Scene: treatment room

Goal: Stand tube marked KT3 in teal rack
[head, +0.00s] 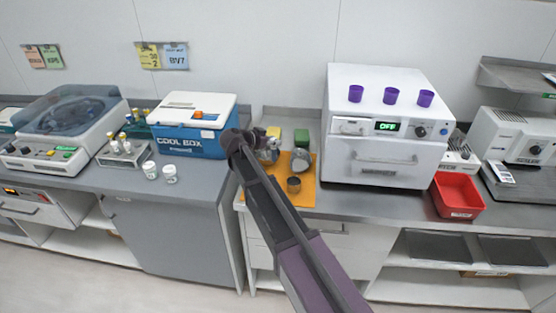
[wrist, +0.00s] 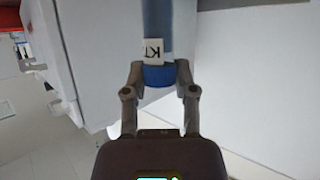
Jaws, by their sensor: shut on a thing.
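In the wrist view my gripper (wrist: 160,75) is shut on a blue tube (wrist: 157,25) with a darker blue cap. The cap end is between the fingers, and the tube runs out of the top of the picture. Its white label (wrist: 153,52) shows "KT"; the rest of the marking is turned out of sight. In the head view my arm reaches up to the front right of the cool box, and its dark end hides the gripper and tube.
A grey rack (head: 122,160) with capped tubes stands left of the blue cool box (head: 188,142), with white-lidded jars (head: 150,170) in front. Right of my arm are an orange mat (head: 305,192) with jars, a white oven (head: 375,160) and a red bin (head: 457,195).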

